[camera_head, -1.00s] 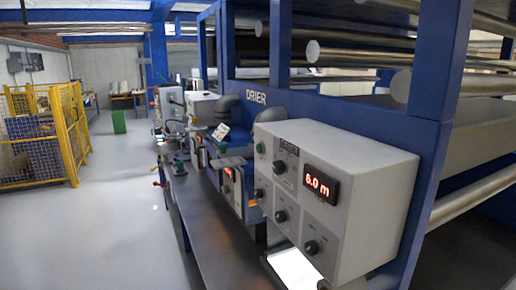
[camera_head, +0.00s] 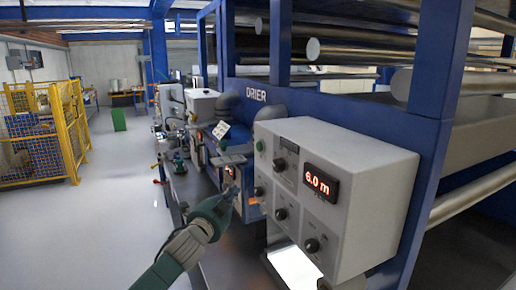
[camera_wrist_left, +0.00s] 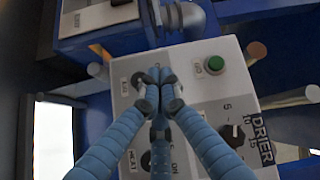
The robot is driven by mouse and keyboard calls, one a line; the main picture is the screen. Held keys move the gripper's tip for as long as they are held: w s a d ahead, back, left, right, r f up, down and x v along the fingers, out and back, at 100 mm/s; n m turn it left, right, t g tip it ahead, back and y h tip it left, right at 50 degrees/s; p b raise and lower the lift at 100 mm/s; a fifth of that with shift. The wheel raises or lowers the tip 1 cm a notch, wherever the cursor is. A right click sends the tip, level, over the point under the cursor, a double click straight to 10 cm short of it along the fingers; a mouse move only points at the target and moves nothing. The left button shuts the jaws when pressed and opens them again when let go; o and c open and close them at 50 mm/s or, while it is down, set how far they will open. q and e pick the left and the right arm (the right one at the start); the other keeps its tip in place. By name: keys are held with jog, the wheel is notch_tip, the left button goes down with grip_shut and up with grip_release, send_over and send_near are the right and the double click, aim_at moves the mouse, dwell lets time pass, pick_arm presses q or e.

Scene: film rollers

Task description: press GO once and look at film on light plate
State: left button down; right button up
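The grey control box (camera_head: 370,165) stands at the front right, with a red "6.0 m" display (camera_head: 320,185), several black knobs and a round green button (camera_head: 260,146) at its upper left. The green button also shows in the left wrist view (camera_wrist_left: 214,64), right of my fingertips. My left gripper (camera_head: 234,192) is left of the box face, below the button. In the wrist view its blue fingers (camera_wrist_left: 157,76) meet at the tips, empty.
A dark bench (camera_head: 225,255) runs along the blue machine frame (camera_head: 430,120), with small devices further back. Steel rollers (camera_head: 480,87) stick out at the right. A yellow mesh cage (camera_head: 72,130) stands far left. The grey floor (camera_head: 110,200) between is clear.

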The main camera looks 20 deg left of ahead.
aim_at(259, 147)
pick_arm(q)
jog(key=w+a+r+m+t, duration=0.2)
jog(key=a+r, duration=0.3)
jog(key=r, duration=0.6)
jog(key=shift+r+m, duration=0.15)
jog(key=shift+m, duration=0.15)
pick_arm(e)
jog(key=shift+d, duration=0.3)
pick_arm(q)
jog(key=shift+w+d, duration=0.15)
jog(key=shift+w, duration=0.05)
jog(key=w+d+b, duration=0.1)
jog(key=w+d, duration=0.4)
jog(key=w, duration=0.1)
jog(key=shift+w+d, duration=0.2)
jog(key=shift+d, duration=0.2)
pick_arm(e)
jog(key=shift+a+f, duration=0.15)
jog(key=shift+f, duration=0.55)
pick_arm(q)
jog(key=shift+w+d, duration=0.25)
jog(key=shift+w, duration=0.05)
